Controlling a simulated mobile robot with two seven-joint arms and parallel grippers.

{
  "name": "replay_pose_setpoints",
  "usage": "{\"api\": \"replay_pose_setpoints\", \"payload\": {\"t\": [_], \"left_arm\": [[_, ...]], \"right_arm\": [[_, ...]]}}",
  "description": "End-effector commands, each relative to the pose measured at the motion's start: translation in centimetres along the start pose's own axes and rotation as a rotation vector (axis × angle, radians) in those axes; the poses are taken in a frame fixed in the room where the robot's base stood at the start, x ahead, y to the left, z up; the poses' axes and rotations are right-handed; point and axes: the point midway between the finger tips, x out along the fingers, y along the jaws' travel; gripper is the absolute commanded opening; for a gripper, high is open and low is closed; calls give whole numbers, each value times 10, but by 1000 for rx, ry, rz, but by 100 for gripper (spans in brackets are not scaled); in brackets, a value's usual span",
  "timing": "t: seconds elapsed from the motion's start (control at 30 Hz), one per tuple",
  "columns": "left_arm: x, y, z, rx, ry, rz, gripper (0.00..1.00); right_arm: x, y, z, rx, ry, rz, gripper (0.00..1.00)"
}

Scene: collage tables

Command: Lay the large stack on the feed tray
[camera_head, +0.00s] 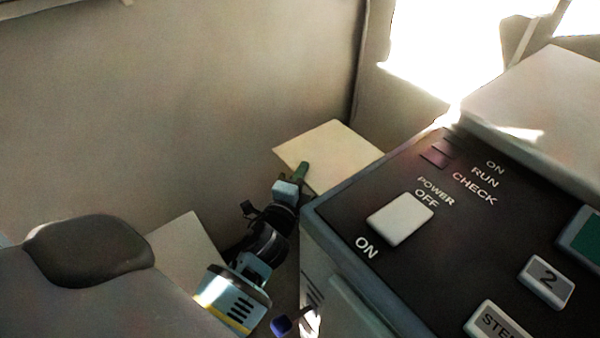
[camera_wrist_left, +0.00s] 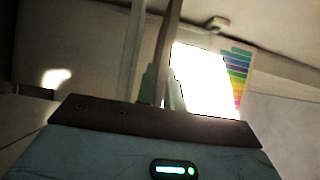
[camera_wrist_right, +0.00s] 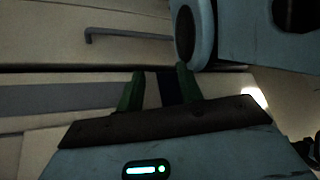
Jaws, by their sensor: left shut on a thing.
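A flat cream stack (camera_head: 335,152) is held out beyond the machine's corner in the head view. My left gripper (camera_head: 302,172) is shut on its near edge. In the left wrist view the stack (camera_wrist_left: 169,45) shows as a thin upright strip between the green fingers (camera_wrist_left: 163,92). My right gripper (camera_wrist_right: 160,88) shows in the right wrist view, its green fingers apart with a dark gap between them and no paper there. I cannot tell which surface is the feed tray.
A machine with a dark control panel (camera_head: 385,185) fills the right of the head view, close to my left gripper. A pale flat surface (camera_head: 550,110) lies behind the panel. A white flat piece (camera_head: 188,243) is low at left. A handle (camera_wrist_right: 125,36) shows in the right wrist view.

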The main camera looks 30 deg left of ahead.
Motion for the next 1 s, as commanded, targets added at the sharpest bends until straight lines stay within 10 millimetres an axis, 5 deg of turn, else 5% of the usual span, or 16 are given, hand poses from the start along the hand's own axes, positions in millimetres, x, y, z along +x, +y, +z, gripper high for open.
{"api": "replay_pose_setpoints", "payload": {"t": [0.3, 0.77, 0.8, 1.0], "left_arm": [[0, 25, 0, -2, 1, -4, 0], [0, 29, 0, -3, 1, -6, 0], [0, 29, 0, -3, 1, -6, 13], [0, 30, 0, -2, 0, -4, 34]], "right_arm": [[19, 7, 11, -6, -7, 6, 36], [18, 10, 19, -6, -24, 10, 36], [17, 10, 20, -6, -25, 9, 36], [17, 9, 20, -5, -25, 8, 36]]}}
